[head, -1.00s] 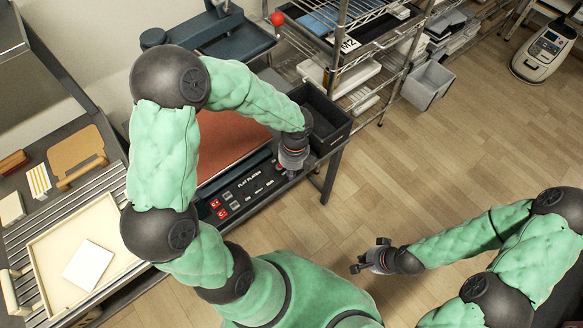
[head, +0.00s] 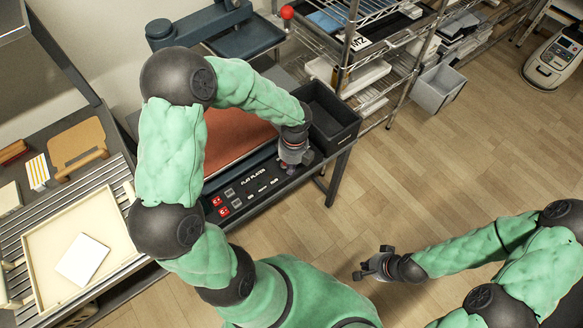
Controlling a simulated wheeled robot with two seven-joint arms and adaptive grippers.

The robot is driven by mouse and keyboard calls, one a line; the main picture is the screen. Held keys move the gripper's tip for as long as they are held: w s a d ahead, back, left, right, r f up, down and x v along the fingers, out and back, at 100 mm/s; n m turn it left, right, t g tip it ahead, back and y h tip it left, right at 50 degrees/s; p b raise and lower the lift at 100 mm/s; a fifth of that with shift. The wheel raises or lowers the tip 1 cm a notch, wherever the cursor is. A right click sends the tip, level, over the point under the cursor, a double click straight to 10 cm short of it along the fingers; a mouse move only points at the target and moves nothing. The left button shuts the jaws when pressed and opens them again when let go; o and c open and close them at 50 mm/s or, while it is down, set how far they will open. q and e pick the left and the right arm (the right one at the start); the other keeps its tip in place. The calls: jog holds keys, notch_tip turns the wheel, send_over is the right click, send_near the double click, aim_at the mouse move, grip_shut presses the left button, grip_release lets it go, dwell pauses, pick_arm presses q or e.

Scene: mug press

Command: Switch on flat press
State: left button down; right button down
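The flat press stands on a dark table behind my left arm, with an orange-brown plate (head: 235,135) and a dark front panel (head: 250,187). The panel has red buttons (head: 219,205), grey buttons and white lettering. My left gripper (head: 291,167) points down at the right end of the panel, right of the lettering. Whether it touches the panel, and whether its fingers are open or shut, I cannot tell. My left arm hides part of the press. My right gripper (head: 362,271) is above the wooden floor, away from the press, with its fingers apart and empty.
A black bin (head: 335,110) sits right beside my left gripper. A wire shelf (head: 350,60) stands behind it, with a grey bin (head: 437,88) on the floor. A wooden tray (head: 45,250) with a white sheet (head: 82,259) lies at left.

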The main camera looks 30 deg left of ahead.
pick_arm(q)
jog(key=shift+a+r+p, duration=0.1)
jog(key=shift+r+p, duration=0.1)
jog(key=shift+p, duration=0.6)
jog(key=shift+w+a+r+g+h+p, duration=0.2)
jog(key=shift+h+p, duration=0.45)
jog(key=shift+p, duration=1)
jog(key=shift+a+r+g+h+p, duration=0.25)
jog(key=shift+h+p, duration=0.4)
jog(key=shift+p, duration=0.95)
jog(key=shift+w+a+p, duration=0.15)
jog(key=shift+a+p, duration=0.15)
jog(key=shift+p, duration=0.5)
jog(key=shift+w+a+p, duration=0.15)
jog(key=shift+a+p, duration=0.15)
jog(key=shift+p, duration=0.1)
jog(key=shift+r, duration=0.2)
jog(key=shift+r+p, duration=0.65)
jog(key=shift+r, duration=0.05)
jog(key=shift+d, duration=0.15)
